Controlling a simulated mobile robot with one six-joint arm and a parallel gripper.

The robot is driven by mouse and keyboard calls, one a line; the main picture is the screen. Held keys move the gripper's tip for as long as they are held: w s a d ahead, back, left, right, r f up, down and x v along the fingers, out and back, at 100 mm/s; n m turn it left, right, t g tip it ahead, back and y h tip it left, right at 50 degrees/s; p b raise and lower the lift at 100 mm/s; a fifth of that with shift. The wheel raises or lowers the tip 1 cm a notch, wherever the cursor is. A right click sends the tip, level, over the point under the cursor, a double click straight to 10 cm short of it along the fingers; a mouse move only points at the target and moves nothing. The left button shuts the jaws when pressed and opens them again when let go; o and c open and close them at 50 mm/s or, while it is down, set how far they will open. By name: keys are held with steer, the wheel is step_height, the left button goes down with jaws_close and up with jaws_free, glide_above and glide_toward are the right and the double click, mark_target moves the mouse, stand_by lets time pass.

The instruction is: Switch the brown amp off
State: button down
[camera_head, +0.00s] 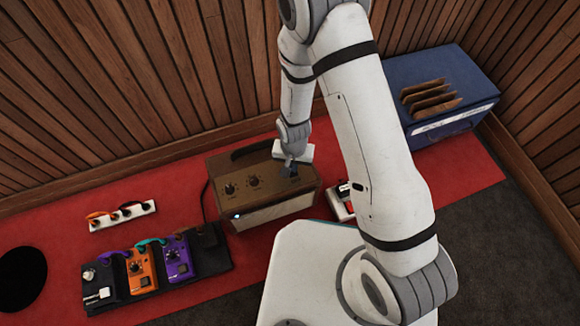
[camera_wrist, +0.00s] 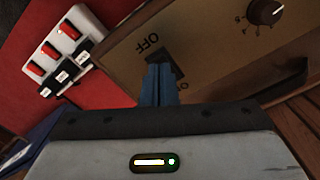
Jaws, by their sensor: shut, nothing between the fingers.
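The brown amp (camera_head: 275,210) stands on the red floor against the slatted wall, its tan control panel facing up. In the wrist view the panel (camera_wrist: 205,40) shows a knob (camera_wrist: 265,11) and a dark rocker switch (camera_wrist: 168,66) between the printed words OFF and ON. My gripper (camera_head: 290,163) is over the right part of the panel. In the wrist view my gripper (camera_wrist: 160,75) is shut and empty, its blue fingertips at the switch and partly covering it. I cannot tell if they touch it or which way the switch is set. A small bright spot shows at the amp's front left corner.
A black board (camera_head: 208,250) with several pedals lies left of the amp, a white power strip (camera_head: 122,215) behind it. A white box with red switches (camera_head: 341,203) is right of the amp and also shows in the wrist view (camera_wrist: 57,52). A blue crate (camera_head: 440,95) stands far right.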

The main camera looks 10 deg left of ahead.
steer(key=shift+f+b, duration=0.45)
steer(key=shift+f, duration=0.2)
steer(key=shift+r, duration=0.15)
steer(key=shift+r+p, duration=2.65)
steer(key=shift+r, duration=0.75)
